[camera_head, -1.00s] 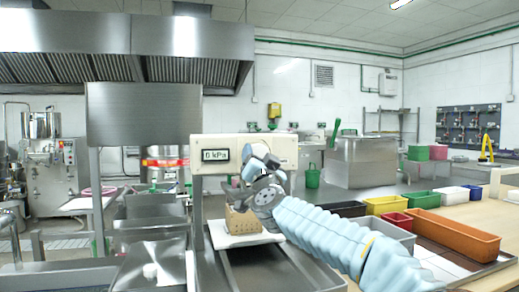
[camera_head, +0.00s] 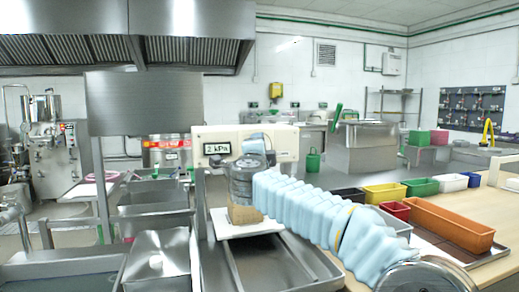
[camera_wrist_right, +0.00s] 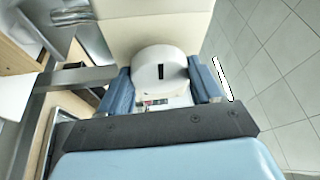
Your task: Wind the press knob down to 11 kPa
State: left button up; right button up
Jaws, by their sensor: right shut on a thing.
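The press is a cream housing (camera_head: 284,147) whose display (camera_head: 217,149) reads 2 kPa. The white round press knob (camera_wrist_right: 158,66) with a dark slot shows in the right wrist view. My right gripper (camera_wrist_right: 162,88) has its blue fingers on either side of the knob and is shut on it. In the head view my right wrist and hand cover the knob and part of the housing front. A tan block (camera_head: 243,214) sits on a white board (camera_head: 264,228) below the press, partly hidden by my arm. My left gripper is not in view.
A steel tray (camera_head: 312,262) lies below the board. Coloured bins, among them an orange one (camera_head: 452,222) and a yellow one (camera_head: 384,193), stand on the table at right. Steel sinks and a lidded box (camera_head: 158,262) are at left.

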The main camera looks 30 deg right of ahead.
jog(key=m+g, duration=0.1)
jog(key=m, duration=0.1)
jog(key=m+y, duration=0.1)
jog(key=m, duration=0.2)
jog(key=shift+g, duration=0.4)
jog(key=shift+m, duration=0.3)
jog(key=o, duration=1)
jog(key=shift+o, duration=0.2)
jog(key=b+v, duration=0.2)
jog(key=v, duration=1.1)
jog(key=shift+s+r, duration=0.25)
jog(key=shift+s, duration=0.15)
jog(key=shift+a, duration=0.15)
